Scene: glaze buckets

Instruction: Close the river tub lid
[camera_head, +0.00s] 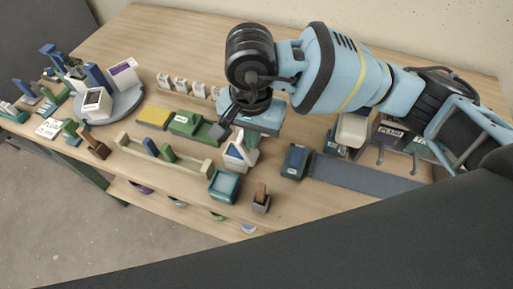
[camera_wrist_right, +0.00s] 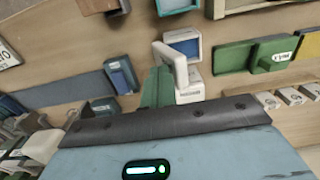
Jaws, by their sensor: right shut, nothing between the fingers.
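A white tub (camera_head: 237,156) with a blue inner face stands near the middle of the table. In the right wrist view it shows as a white frame around blue (camera_wrist_right: 183,45), with a raised white flap (camera_wrist_right: 170,62) beside it, so it looks open. I cannot read a river label on it. My right gripper (camera_head: 221,126) is shut and empty, just above and left of this tub in the head view. Whether it touches anything I cannot tell. My left gripper is not in view.
A green and yellow tray (camera_head: 168,122) lies to the left. A round grey stand (camera_head: 125,105) holds more white tubs. A teal box (camera_head: 224,187) and a small brown-topped holder (camera_head: 261,202) stand in front. A long dark strip (camera_head: 365,178) lies to the right.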

